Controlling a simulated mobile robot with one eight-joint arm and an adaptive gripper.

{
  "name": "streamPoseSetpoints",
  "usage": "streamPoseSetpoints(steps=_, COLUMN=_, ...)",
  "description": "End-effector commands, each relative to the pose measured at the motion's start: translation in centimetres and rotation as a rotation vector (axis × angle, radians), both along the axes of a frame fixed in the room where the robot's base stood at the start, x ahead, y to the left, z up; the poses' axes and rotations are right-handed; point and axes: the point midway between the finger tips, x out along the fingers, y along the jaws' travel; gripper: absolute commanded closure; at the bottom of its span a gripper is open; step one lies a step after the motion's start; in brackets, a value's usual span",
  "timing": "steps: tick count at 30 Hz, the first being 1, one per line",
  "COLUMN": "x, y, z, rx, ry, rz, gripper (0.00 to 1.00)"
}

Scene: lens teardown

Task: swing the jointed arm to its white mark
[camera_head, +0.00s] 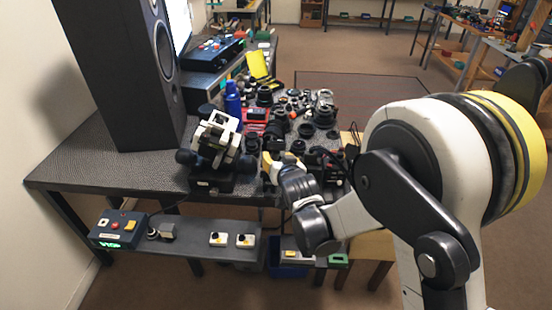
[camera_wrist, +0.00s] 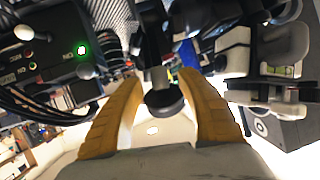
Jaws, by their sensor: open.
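In the wrist view, the two yellow fingers of my gripper (camera_wrist: 160,82) are spread apart. A dark post with a round black end (camera_wrist: 163,100) shows between them, with gaps visible on both sides. It may be part of the jointed arm; I cannot tell for certain. In the head view, my gripper is at the table's front edge, mostly hidden by my own wrist and the clutter. A white and black jointed device (camera_head: 217,140) stands on a dark base left of it. I cannot pick out the white mark.
A tall black speaker (camera_head: 122,70) stands at the table's left. Lenses and parts (camera_head: 290,112) crowd the table behind my gripper. A blue bottle (camera_head: 232,100) stands behind the device. A lower shelf (camera_head: 190,242) holds small boxes. A box with a green light (camera_wrist: 68,52) is close in the wrist view.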

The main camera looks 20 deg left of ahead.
Motion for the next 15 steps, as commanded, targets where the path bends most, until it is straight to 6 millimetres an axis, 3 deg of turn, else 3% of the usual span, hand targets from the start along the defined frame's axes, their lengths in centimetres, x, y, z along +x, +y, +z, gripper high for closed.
streamPoseSetpoints(steps=6, x=2.0, y=1.1, z=-1.0, rx=0.000, ry=0.000, rz=0.000, gripper=0.55)
streamPoseSetpoints(steps=15, x=2.3, y=1.3, z=-1.0, rx=0.000, ry=0.000, rz=0.000, gripper=0.55)
